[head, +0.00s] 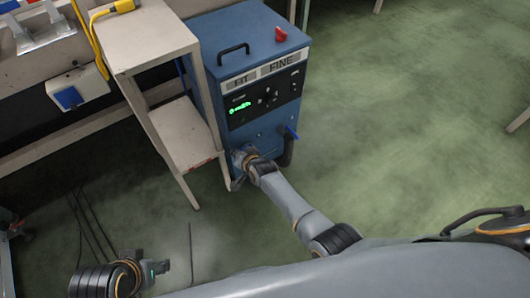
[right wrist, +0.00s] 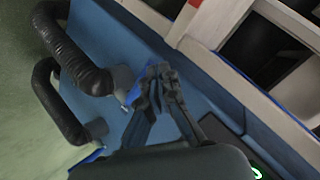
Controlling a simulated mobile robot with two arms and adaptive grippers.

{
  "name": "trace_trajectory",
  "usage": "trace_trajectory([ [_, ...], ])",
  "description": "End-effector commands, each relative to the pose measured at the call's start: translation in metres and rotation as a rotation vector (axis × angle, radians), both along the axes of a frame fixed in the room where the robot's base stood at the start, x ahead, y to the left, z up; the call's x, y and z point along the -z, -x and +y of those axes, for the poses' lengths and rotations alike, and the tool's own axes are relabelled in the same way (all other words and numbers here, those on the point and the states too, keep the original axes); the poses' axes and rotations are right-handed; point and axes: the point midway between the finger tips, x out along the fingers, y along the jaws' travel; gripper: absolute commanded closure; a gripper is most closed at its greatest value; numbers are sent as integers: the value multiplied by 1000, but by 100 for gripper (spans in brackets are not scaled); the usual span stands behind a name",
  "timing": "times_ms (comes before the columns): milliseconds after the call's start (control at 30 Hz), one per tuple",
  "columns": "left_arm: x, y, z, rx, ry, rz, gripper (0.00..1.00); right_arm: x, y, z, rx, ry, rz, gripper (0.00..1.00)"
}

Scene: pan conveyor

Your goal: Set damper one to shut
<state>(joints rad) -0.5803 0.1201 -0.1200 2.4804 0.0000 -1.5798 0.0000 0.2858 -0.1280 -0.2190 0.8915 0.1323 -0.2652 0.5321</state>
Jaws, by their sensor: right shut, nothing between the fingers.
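The blue machine (head: 262,140) has two dark hoses on its front, seen in the right wrist view (right wrist: 75,50). A blue damper lever (right wrist: 133,92) is by the end of one hose, right beside my right gripper's fingertips (right wrist: 162,75). A second blue lever (right wrist: 92,157) is by the other hose; in the head view a blue lever (head: 291,132) sticks out at the machine's right. My right gripper (head: 243,156) is shut and empty at the machine's lower left front. Contact with the lever is unclear, and no damper number is readable. My left gripper (head: 160,268) is at bottom left, its fingers unclear.
A beige table with a lower shelf (head: 185,135) stands close on the machine's left. A red knob (head: 281,34) and black handle (head: 233,49) are on the machine's top. Thin cables (head: 88,225) lie on the floor at left. Green floor (head: 400,120) is open at right.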

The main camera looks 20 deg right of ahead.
Motion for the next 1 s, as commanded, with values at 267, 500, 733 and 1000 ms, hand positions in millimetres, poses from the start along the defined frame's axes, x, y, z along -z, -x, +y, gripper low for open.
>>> trace_trajectory([
  [267,0,0,0,0,0,0,60,-3,-3,1,0,-2,-7,100],
  [500,3,0,0,0,0,0,60,-4,-8,-7,0,-1,-11,100],
  [733,4,0,0,0,0,1,60,-4,-11,-16,2,0,-11,100],
  [1000,3,0,0,0,0,0,60,-11,5,-18,0,-3,-5,100],
])
